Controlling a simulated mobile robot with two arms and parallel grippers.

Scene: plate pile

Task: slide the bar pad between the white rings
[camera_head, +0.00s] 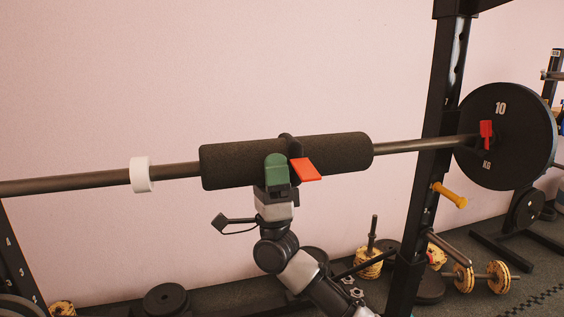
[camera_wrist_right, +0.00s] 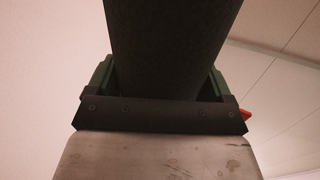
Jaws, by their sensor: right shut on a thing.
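The black foam bar pad (camera_head: 235,165) sits around the long dark barbell bar (camera_head: 65,183). A white ring (camera_head: 140,175) is on the bar to the left of the pad, with bare bar between them. I see no second white ring. My right gripper (camera_head: 285,164) comes from below and is shut on the pad near its middle. The wrist view shows the pad (camera_wrist_right: 165,45) between its green-sided fingers (camera_wrist_right: 160,85). A flat red piece (camera_head: 305,169) shows at the gripper's right side. My left gripper is not in view.
A black rack upright (camera_head: 440,130) stands right of the pad, with a yellow peg (camera_head: 450,195). A large black plate (camera_head: 505,120) is at the bar's right end, with a red clip (camera_head: 486,134). Dumbbells (camera_head: 485,278) and plates lie on the floor.

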